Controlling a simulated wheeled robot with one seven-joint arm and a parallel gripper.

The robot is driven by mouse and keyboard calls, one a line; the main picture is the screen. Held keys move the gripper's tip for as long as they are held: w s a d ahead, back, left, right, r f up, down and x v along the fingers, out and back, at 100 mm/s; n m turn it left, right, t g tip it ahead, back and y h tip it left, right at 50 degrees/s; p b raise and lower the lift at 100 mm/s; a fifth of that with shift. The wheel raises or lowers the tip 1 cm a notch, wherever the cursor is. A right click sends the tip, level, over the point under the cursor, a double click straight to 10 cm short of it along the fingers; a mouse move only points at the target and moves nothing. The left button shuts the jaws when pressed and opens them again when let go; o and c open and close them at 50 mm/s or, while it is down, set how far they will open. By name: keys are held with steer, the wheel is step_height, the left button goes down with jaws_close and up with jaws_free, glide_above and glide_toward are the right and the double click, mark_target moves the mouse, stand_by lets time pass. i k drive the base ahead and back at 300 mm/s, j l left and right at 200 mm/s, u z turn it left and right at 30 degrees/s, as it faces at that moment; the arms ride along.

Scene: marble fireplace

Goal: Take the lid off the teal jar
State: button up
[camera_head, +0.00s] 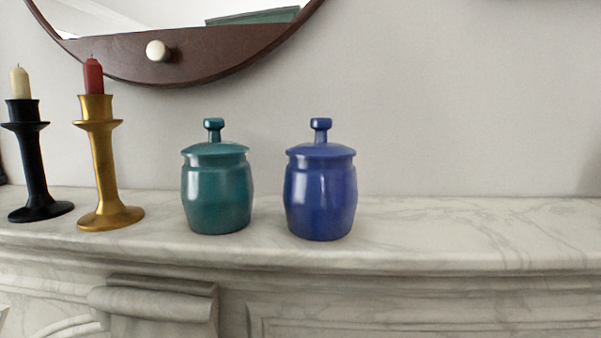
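The teal jar (217,200) stands upright on the marble mantel, left of the middle of the head view. Its teal lid (215,149) sits on top of the jar, with a knob (214,125) standing up from its centre. My gripper does not show in the head view.
A blue jar (320,200) with its own lid stands close to the right. A gold candlestick (104,170) with a red candle and a black candlestick (34,165) stand left. The mantel (470,230) is clear at right. A round mirror (170,55) hangs behind.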

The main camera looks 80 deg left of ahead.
mark_target(215, 148)
steer(key=u, duration=2.45)
